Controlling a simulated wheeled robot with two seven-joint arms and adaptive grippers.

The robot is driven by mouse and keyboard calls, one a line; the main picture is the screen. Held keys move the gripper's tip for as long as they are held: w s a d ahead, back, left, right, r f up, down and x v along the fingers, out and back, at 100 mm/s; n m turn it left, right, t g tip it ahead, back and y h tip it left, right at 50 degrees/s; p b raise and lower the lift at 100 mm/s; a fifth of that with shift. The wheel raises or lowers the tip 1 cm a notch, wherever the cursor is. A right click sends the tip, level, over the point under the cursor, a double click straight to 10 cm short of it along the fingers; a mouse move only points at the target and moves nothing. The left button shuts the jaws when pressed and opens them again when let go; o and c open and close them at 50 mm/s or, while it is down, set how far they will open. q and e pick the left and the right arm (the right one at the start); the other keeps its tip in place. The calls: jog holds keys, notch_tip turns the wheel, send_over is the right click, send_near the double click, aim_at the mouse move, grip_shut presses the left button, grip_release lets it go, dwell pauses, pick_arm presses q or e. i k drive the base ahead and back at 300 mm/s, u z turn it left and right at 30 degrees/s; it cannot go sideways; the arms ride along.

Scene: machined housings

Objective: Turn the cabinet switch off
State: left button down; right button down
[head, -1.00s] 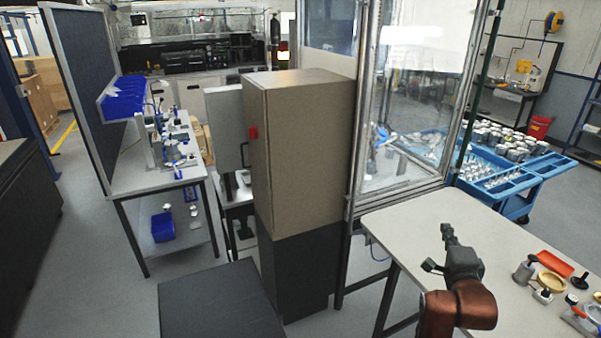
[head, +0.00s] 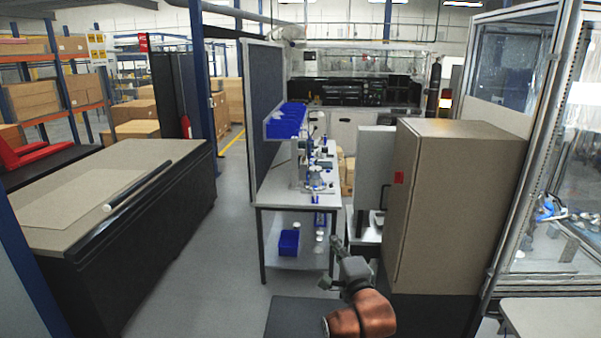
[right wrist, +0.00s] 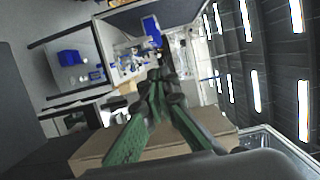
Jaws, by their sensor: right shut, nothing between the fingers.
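The tan cabinet (head: 455,205) stands upright right of centre in the head view. A small red part (head: 399,177), which looks like the switch, sits on its narrow left-hand face; its setting is too small to tell. My right gripper (head: 333,262) is shut and empty, below and left of the red part and apart from it in the picture. In the right wrist view its green-padded fingers (right wrist: 158,88) meet at the tips, with a tan surface, likely the cabinet (right wrist: 88,152), behind them. The red part cannot be made out there. My left gripper is out of view.
A grey panel or door (head: 373,170) stands just left of the cabinet. A workbench (head: 275,190) with blue bins (head: 286,122) is farther left. A long black counter (head: 150,235) is at the left, with open floor between. A glazed enclosure (head: 530,160) stands right of the cabinet.

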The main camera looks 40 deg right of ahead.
aim_at(399, 175)
jog(key=u, duration=0.85)
jog(key=i, duration=1.95)
jog(key=z, duration=2.05)
jog(key=i, duration=3.35)
jog(key=z, duration=2.95)
jog(key=i, duration=0.35)
jog(key=u, duration=0.05)
